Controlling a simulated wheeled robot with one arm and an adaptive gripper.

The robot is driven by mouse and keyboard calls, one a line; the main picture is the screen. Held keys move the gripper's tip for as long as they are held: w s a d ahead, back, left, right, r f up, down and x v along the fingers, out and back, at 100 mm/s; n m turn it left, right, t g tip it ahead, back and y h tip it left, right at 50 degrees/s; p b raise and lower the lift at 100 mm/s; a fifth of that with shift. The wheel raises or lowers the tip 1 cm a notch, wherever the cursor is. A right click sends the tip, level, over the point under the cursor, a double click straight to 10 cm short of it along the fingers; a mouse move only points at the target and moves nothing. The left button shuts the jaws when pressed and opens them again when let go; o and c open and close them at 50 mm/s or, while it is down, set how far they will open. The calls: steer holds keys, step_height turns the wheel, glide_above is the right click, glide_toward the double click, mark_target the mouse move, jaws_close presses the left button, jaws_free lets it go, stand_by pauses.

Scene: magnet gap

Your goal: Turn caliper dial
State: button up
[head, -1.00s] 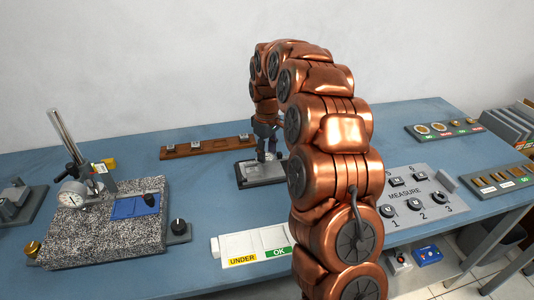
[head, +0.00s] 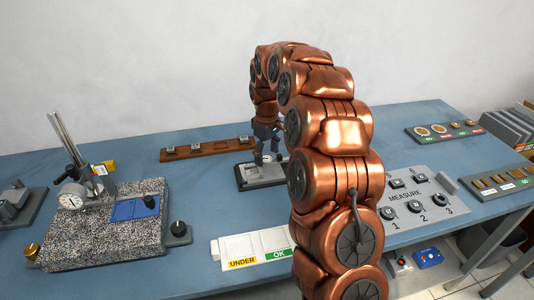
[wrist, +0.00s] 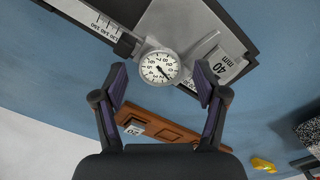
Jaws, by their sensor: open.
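The caliper's round white dial (wrist: 160,66) lies between and just beyond my gripper's fingertips in the wrist view. Its black needle and numbers show. In the head view my gripper (head: 266,157) is above the dark caliper base (head: 262,184); the dial is hidden there.
A wooden rack (head: 192,152) with small blocks stands behind the caliper. A granite plate (head: 100,235) with a dial gauge (head: 72,198) is at left. A tray marked UNDER and OK (head: 242,262) lies in front. A MEASURE panel (head: 412,215) is at right.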

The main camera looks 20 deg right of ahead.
mark_target(267, 158)
step_height(267, 158, up, 12)
stand_by(0.6)
stand_by(0.4)
